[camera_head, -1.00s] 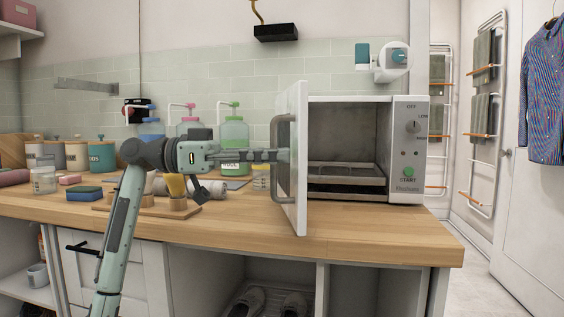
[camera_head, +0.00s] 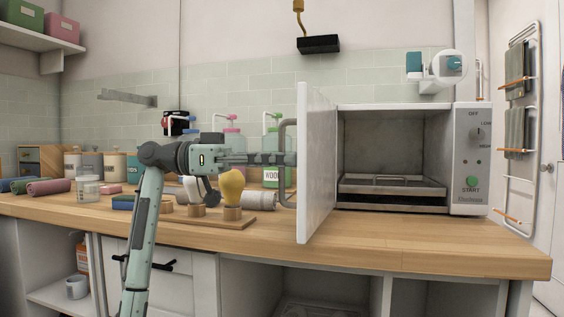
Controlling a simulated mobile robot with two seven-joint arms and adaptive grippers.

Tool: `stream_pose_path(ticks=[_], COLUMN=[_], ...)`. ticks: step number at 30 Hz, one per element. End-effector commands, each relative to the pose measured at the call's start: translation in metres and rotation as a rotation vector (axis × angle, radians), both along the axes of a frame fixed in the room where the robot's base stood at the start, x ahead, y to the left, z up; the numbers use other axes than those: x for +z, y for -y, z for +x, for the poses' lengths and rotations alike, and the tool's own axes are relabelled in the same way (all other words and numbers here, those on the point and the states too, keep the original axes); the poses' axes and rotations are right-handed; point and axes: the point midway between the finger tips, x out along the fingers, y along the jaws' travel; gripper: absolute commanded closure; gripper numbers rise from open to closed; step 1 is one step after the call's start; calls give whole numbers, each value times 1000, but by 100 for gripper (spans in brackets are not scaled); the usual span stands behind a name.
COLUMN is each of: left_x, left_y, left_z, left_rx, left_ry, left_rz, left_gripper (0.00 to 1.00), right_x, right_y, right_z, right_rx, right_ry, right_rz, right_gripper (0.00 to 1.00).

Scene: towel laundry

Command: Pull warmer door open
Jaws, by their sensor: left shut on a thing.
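The warmer (camera_head: 470,150) is a white box with a knob and a green start button on its right panel. Its door (camera_head: 317,165) is swung open and sticks out toward me on the left side. The grey bar handle (camera_head: 285,165) is on the door's left face. My left gripper (camera_head: 284,159) reaches in from the left and is shut on the handle. Inside the warmer there is a metal tray (camera_head: 392,189) on a rack. My right gripper is not in view.
Left of the door are a yellow-headed brush (camera_head: 231,186) on a wooden stand, pump bottles (camera_head: 271,160), canisters, a blue sponge and rolled towels (camera_head: 48,187). The wooden counter (camera_head: 400,245) is clear in front of the warmer. Towel racks (camera_head: 516,130) hang at the far right.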

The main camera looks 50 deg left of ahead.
Motion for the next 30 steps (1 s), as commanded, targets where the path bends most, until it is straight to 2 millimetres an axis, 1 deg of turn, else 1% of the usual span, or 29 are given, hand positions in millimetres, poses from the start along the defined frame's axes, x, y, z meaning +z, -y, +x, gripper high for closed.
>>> stream_pose_path(ticks=[1,11,12,14,24,26,30], left_x=[-3,-3,-3,-2,-1,0,0], left_y=[1,1,1,0,-2,-6,-23], left_z=[0,1,0,1,-2,-5,-21], left_rx=[-3,-2,-2,-2,1,1,1], left_ry=[-7,-8,-7,-6,-2,-2,0], left_rz=[3,4,3,2,1,1,-1], left_gripper=[100,100,89,82,82,82,82], right_x=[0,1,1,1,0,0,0], right_y=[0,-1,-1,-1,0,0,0], right_z=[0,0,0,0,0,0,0], right_rx=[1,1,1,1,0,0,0], right_ry=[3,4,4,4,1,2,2], right_rz=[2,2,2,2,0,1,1], right_gripper=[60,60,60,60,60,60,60])
